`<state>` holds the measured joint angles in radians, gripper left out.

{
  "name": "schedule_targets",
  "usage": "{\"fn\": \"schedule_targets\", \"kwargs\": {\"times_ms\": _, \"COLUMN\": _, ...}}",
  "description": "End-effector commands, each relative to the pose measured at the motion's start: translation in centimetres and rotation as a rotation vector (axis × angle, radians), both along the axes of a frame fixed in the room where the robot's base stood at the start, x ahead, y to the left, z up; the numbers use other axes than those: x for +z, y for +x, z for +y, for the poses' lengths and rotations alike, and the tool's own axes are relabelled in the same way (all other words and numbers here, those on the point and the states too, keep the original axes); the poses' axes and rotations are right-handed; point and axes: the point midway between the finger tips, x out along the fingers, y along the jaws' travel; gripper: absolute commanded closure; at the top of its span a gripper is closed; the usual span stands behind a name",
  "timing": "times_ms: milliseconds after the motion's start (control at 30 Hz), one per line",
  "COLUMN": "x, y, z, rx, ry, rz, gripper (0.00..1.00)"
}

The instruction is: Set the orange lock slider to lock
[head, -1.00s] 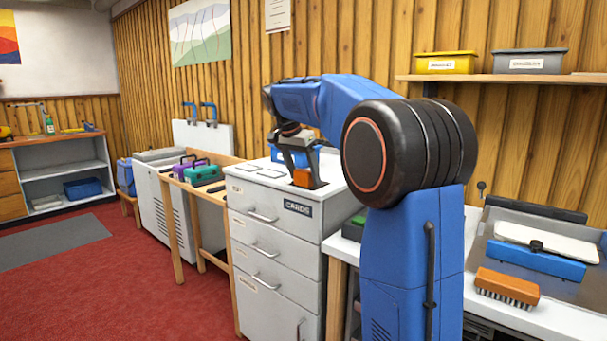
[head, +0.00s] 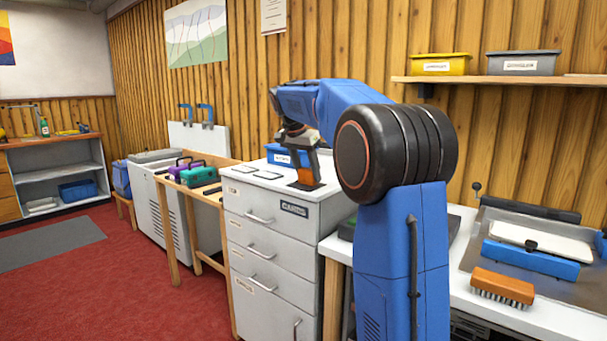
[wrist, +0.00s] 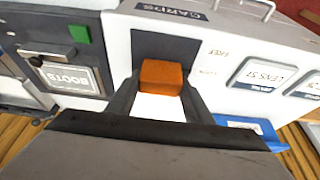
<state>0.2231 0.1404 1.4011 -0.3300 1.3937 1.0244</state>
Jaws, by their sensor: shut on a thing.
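The orange lock slider (head: 307,172) stands on a dark plate on top of the grey CARDS cabinet (head: 270,240). In the wrist view the slider (wrist: 161,76) is an orange block between my gripper's (wrist: 159,97) two dark fingers. My gripper is shut on it. The dark plate (wrist: 165,45) shows bare beyond the slider. Small lettering stands beside the plate; one word seems to read FREE (wrist: 218,50), and another, too blurred to read surely, lies closer to the slider's level. The fingers hide the slider's sides.
Flat labelled plates (wrist: 258,74) lie beside the slider on the cabinet top. A blue bin (head: 283,154) stands behind my gripper. A dark box labelled BOOTS (wrist: 70,75) with a green block is on the other side. A brush (head: 503,287) lies on the right bench.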

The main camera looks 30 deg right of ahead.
Motion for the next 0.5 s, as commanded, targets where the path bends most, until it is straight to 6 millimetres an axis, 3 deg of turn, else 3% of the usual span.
{"fn": "schedule_targets", "kwargs": {"times_ms": 167, "x": 0.14, "y": 0.15, "z": -0.25, "rx": 0.001, "ry": -0.007, "rz": -0.005, "gripper": 0.93}}
{"fn": "schedule_targets", "kwargs": {"times_ms": 200, "x": 0.15, "y": 0.16, "z": -0.27, "rx": 0.001, "ry": -0.008, "rz": -0.006, "gripper": 0.44}}
{"fn": "schedule_targets", "kwargs": {"times_ms": 233, "x": 0.14, "y": 0.15, "z": -0.26, "rx": 0.001, "ry": -0.007, "rz": -0.005, "gripper": 0.36}}
{"fn": "schedule_targets", "kwargs": {"times_ms": 500, "x": 0.1, "y": 0.11, "z": -0.16, "rx": 0.001, "ry": -0.005, "rz": -0.004, "gripper": 0.34}}
